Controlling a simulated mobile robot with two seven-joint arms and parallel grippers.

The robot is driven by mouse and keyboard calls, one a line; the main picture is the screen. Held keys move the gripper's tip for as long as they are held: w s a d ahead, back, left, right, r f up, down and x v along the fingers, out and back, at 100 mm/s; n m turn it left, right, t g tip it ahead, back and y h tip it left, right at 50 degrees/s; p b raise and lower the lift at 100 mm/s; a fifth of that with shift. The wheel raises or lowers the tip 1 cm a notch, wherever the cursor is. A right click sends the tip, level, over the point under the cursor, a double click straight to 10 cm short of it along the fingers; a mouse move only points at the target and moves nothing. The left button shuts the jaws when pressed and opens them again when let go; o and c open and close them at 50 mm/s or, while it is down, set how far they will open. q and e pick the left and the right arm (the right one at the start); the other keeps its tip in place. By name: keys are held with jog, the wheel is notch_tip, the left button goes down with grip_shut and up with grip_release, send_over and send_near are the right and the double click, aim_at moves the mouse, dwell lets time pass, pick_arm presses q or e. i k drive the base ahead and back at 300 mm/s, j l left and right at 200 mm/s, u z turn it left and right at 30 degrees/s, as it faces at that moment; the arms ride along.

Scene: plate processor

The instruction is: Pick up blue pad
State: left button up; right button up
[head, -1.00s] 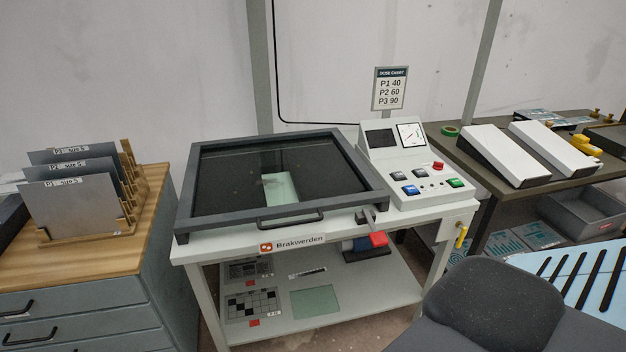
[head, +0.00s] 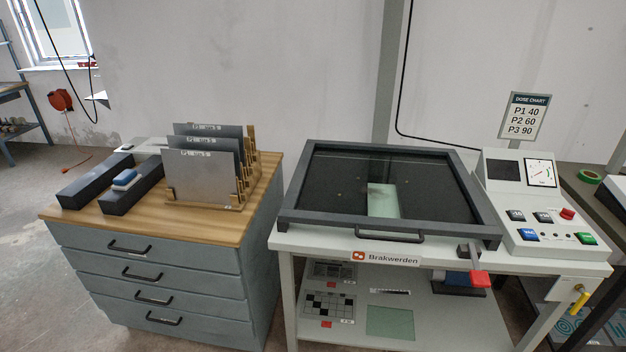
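A small blue pad (head: 125,176) with a white lower part sits on a dark grey block (head: 133,195) at the left of the wooden cabinet top. It is left of the rack of metal plates. Neither of my grippers shows in the head view, so their state and their distance from the pad cannot be seen.
The plate rack (head: 205,178) stands right of the pad on the drawer cabinet (head: 160,265). A second dark block (head: 95,182) lies left of the pad's block. The Brakwerden exposure table (head: 390,240) stands right of the cabinet, with a narrow gap. Open floor lies left.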

aim_at(124, 181)
jog(key=i+j, duration=0.25)
jog(key=j, duration=0.15)
jog(key=i+j, duration=0.25)
jog(key=j, duration=0.2)
jog(key=i+j, duration=0.3)
jog(key=i+j+z, duration=0.1)
jog(key=i+j, duration=0.15)
jog(key=j, duration=0.3)
jog(key=i+j, duration=0.25)
jog(key=j, duration=0.15)
